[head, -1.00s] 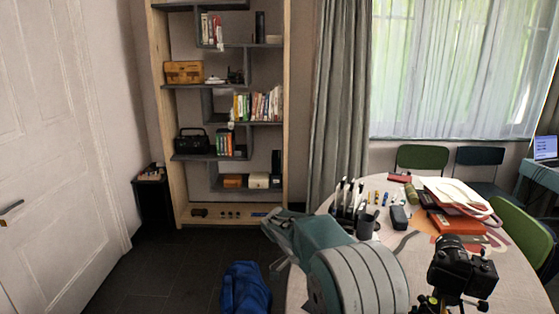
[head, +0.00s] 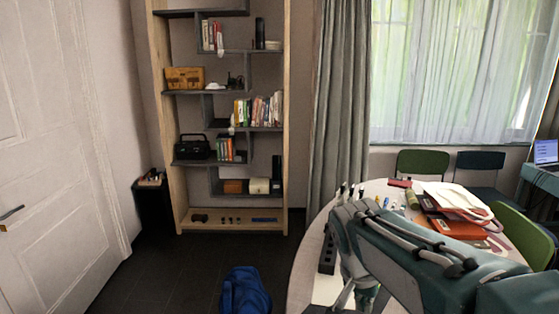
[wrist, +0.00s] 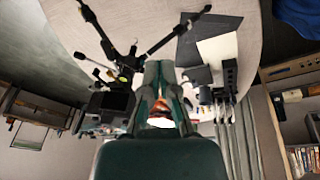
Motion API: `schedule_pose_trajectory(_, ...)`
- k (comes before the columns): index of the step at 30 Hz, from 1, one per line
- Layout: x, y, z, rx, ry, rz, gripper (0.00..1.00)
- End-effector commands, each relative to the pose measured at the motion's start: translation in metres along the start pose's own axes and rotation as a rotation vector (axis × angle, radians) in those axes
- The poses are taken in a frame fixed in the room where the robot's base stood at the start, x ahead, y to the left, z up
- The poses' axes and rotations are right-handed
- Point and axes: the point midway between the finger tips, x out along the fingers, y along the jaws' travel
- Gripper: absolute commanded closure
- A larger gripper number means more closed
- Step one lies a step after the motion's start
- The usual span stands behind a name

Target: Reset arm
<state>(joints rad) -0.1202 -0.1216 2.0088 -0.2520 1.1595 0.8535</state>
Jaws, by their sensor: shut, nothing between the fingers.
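My arm (head: 405,250) reaches over the round table (head: 306,255) at the lower right of the head view. My gripper (wrist: 161,66) shows in the middle of the wrist view, its two teal fingers shut with nothing held. A black tripod (wrist: 125,62) stands on the table, just left of the fingers in the wrist view, apart from them. In the head view my arm hides the tripod and part of the table.
A blue bag (head: 245,292) is on the floor. A bookshelf (head: 168,150) stands at the back.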

Motion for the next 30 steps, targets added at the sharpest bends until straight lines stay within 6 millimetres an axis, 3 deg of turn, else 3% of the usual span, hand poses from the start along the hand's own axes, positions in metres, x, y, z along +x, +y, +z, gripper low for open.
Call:
schedule_pose_trajectory(12,-0.017,0.052,0.058,-0.308,0.104,-0.198,1.00)
schedule_pose_trajectory(21,-0.014,0.078,0.098,-0.513,0.230,-0.296,1.00)
schedule_pose_trajectory(25,-0.011,0.082,0.107,-0.563,0.267,-0.314,1.00)
schedule_pose_trajectory(26,-0.011,0.083,0.108,-0.571,0.272,-0.316,0.96)
schedule_pose_trajectory(29,-0.010,0.084,0.110,-0.582,0.278,-0.318,0.51)
schedule_pose_trajectory(30,-0.010,0.084,0.110,-0.583,0.278,-0.318,0.47)
